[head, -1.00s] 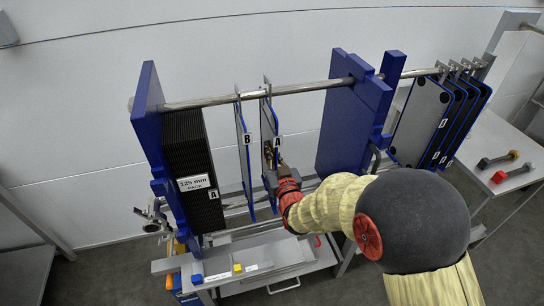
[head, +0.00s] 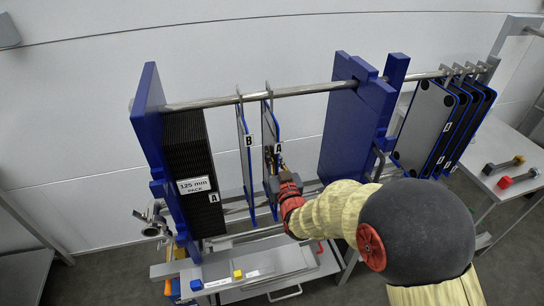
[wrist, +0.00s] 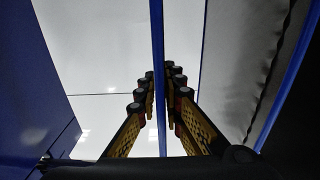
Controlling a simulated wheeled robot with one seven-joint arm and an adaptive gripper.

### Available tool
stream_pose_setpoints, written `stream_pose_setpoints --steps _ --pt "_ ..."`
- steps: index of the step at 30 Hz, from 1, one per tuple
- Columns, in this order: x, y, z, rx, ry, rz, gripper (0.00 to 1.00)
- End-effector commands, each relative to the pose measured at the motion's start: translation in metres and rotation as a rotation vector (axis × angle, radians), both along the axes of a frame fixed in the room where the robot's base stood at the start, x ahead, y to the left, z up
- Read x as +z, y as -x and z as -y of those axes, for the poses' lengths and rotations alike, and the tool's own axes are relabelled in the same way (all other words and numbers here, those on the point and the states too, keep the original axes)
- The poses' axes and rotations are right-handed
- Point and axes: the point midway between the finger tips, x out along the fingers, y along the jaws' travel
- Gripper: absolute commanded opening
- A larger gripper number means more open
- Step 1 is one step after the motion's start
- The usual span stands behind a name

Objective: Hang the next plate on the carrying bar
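Plate A (head: 270,140), a thin grey plate with blue edging, hangs upright from the long steel carrying bar (head: 310,90) by a hook at its top. Plate B (head: 243,150) hangs just left of it, with a gap between. My gripper (head: 275,158) is at plate A's near edge, partly hidden by my wrist in the head view. In the wrist view, plate A's blue edge (wrist: 157,60) runs between the two yellow fingers (wrist: 160,90). They appear shut on it from both sides, though contact is hard to see.
A black 125 mm pack (head: 190,160) stands at the left against the blue end plate (head: 148,120). A thick blue plate (head: 350,130) stands right of plate A, with free room between. Several plates (head: 425,120) hang farther right.

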Motion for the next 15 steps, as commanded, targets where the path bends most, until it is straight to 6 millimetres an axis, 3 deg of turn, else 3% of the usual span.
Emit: stream_pose_setpoints --steps 8,15 --pt "-0.0017 0.0005 0.0001 0.000 0.001 -0.003 0.26" --pt "-0.0041 0.0011 0.0003 0.000 0.002 -0.008 0.26"
